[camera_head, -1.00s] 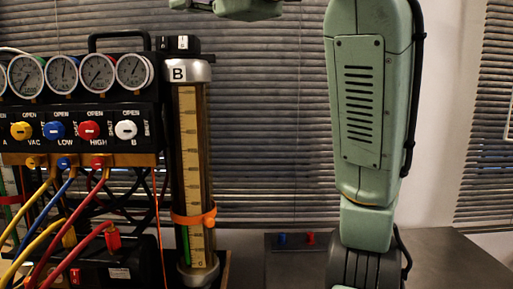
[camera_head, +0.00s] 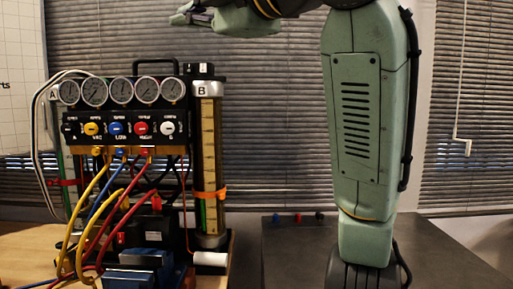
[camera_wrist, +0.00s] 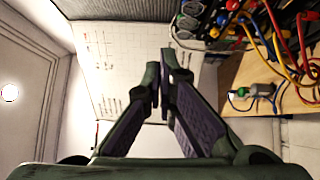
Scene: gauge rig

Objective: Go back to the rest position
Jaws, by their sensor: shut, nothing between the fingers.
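My gripper (camera_head: 188,16) shows at the top of the head view, at the end of my raised arm. It is above the gauge rig and apart from it, in front of the blinds. In the wrist view my gripper (camera_wrist: 161,75) has its two fingers together at the tips, with nothing between them. The gauge rig (camera_head: 124,110) stands on a wooden bench at the left, with several round gauges and coloured knobs. It also shows at the upper right of the wrist view (camera_wrist: 229,27), clear of the fingers.
The clear cylinder marked B (camera_head: 208,150) stands at the rig's right side. Yellow, blue and red hoses hang in front of the rig. The wooden bench (camera_head: 25,262) ends near a dark table (camera_head: 295,255) with small coloured pieces at its back edge. Open air surrounds my gripper.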

